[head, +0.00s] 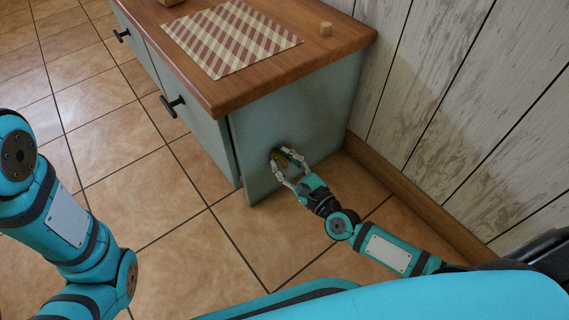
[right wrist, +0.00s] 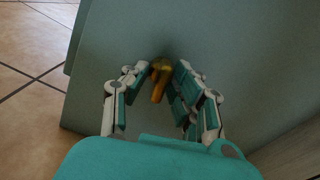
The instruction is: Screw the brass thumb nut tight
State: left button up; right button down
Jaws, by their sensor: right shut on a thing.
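The brass thumb nut (right wrist: 159,82) sits against the side panel of the teal cabinet, and one elongated part of it points down in the right wrist view. My right gripper (right wrist: 160,78) is shut on it, with fingers on both sides. The threads and any gap behind the nut are hidden. My left arm shows at the left, but its gripper is outside the picture.
A plank wall (head: 450,110) with a baseboard stands at right. The tiled floor (head: 180,240) is clear.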

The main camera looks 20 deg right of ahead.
jog(key=shift+m, duration=0.3)
jog(key=shift+f+m+b, duration=0.1)
jog(key=shift+m+b, duration=0.55)
jog(key=shift+m, duration=0.65)
jog(key=c, duration=1.4)
grip_release()
jog(key=shift+o, duration=0.2)
jog(key=shift+s, duration=0.1)
jog(key=v, duration=1.2)
